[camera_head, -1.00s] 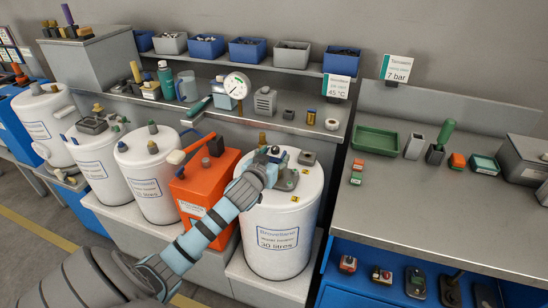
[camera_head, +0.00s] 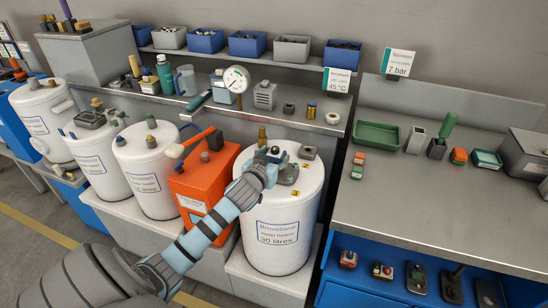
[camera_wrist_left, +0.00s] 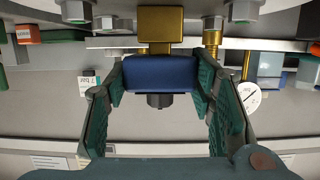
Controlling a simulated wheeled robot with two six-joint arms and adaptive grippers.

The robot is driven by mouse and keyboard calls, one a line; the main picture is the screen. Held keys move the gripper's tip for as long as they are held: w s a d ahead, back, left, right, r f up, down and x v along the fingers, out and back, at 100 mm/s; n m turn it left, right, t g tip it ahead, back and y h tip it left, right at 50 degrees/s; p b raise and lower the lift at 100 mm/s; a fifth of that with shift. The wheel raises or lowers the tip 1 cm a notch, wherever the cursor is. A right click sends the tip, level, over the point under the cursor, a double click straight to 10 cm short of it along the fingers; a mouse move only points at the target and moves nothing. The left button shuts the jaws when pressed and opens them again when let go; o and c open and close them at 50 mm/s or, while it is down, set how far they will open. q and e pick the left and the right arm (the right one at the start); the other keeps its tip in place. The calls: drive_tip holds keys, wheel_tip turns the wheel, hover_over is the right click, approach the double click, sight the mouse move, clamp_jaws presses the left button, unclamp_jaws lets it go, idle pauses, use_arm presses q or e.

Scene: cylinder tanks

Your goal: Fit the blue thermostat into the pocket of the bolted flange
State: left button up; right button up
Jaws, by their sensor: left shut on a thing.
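The blue thermostat (camera_wrist_left: 160,73) is a blue block with a brass piece (camera_wrist_left: 160,28) on one side and a dark knob on the other, seen in the left wrist view. My left gripper (camera_head: 268,158) is shut on the blue block, one finger on each side. In the head view it is over the top of the white 30-litre tank (camera_head: 283,220). The grey bolted flange (camera_head: 288,175) lies on that tank top, right beside the gripper. The gripper and arm partly cover this spot, so I cannot tell whether the thermostat touches the pocket. My right gripper is out of view.
An orange box (camera_head: 203,190) stands close left of the tank. A brass fitting (camera_head: 262,136) and a grey block (camera_head: 307,152) are on the tank top. A shelf with a gauge (camera_head: 236,79) is behind, and a grey bench (camera_head: 440,210) is at right.

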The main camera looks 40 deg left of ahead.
use_arm(q)
drive_tip(key=shift+f, duration=0.35)
drive_tip(key=o, duration=1.3)
drive_tip(key=v, duration=1.2)
drive_tip(key=shift+r, duration=0.1)
